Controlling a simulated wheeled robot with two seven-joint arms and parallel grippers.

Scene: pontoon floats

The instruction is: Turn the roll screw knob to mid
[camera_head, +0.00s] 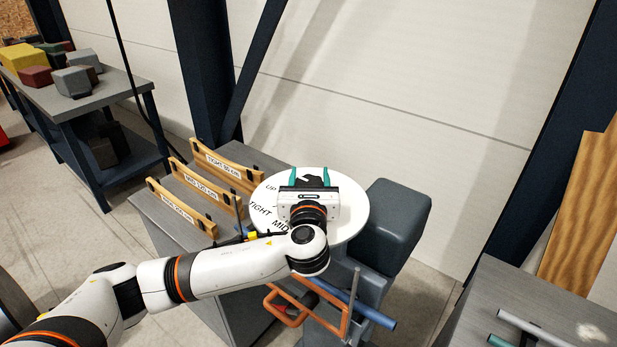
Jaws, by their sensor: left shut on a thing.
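A round white dial plate (352,213) sits on top of a grey stand, with the printed words UP, TIGHT and MID along its left side. My left gripper (312,178) reaches over the plate from the left, its teal fingers at the plate's far side. The fingers are shut on a dark piece between them, which looks like the roll screw knob (312,182). The gripper body and wrist hide most of the knob and the plate's middle, so I cannot tell which mark the knob points to. My right gripper is not in view.
A grey bench (150,205) left of the dial holds several labelled wooden gauges (215,165). A rounded grey block (392,225) stands right of the dial, with an orange frame (290,308) and blue bar (375,316) below. Another bench (490,290) is at right.

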